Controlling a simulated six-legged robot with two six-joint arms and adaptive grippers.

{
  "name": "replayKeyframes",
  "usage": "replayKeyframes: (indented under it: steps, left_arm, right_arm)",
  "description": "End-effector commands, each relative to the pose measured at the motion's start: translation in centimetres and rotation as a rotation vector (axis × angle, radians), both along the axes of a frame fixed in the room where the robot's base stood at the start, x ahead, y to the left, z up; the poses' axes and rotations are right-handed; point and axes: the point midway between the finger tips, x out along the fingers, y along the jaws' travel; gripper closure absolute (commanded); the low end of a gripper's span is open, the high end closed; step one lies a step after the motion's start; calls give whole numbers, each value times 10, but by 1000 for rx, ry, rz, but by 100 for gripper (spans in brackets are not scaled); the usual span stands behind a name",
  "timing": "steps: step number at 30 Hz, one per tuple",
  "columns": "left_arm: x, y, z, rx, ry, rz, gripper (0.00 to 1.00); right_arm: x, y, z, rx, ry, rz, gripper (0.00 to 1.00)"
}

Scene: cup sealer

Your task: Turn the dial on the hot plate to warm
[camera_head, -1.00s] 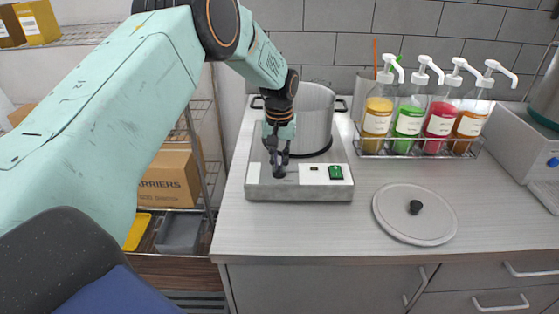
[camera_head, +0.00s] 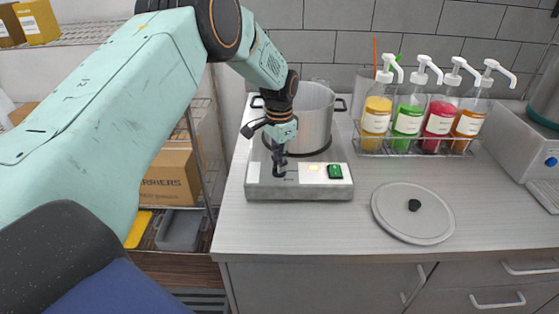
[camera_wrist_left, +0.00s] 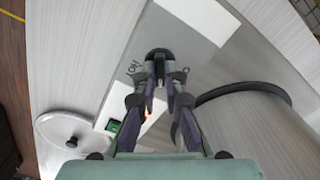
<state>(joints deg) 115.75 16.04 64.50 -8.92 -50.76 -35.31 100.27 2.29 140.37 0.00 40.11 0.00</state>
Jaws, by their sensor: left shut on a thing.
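The hot plate (camera_head: 320,192) is a grey box near the counter's left front edge, with a steel pot (camera_head: 312,118) standing on it. Its dial (camera_wrist_left: 158,56) is a dark knob on the plate's front part. My left gripper (camera_head: 280,170) points down and is shut on the dial; in the wrist view its fingers (camera_wrist_left: 160,80) pinch the knob from both sides. Printed letters beside the dial are partly hidden by the fingers. My right gripper is not in view.
A lid with a black knob (camera_head: 413,212) lies on the counter (camera_head: 480,218) to the right. A wire rack with several pump bottles (camera_head: 409,112) stands behind it. The counter front is clear. Shelves with boxes (camera_head: 168,175) are at left.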

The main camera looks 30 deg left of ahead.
Motion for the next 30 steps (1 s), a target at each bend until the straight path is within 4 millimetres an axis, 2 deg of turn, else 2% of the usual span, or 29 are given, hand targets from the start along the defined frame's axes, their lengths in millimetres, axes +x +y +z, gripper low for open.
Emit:
replayKeyframes:
  steps: [12,29,30]
  left_arm:
    - [0,0,0,0,1,-185,100]
    - [0,1,0,0,0,-211,100]
    - [0,1,0,0,0,-210,87]
  right_arm:
    - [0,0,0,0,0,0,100]
    - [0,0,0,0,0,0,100]
    - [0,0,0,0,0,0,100]
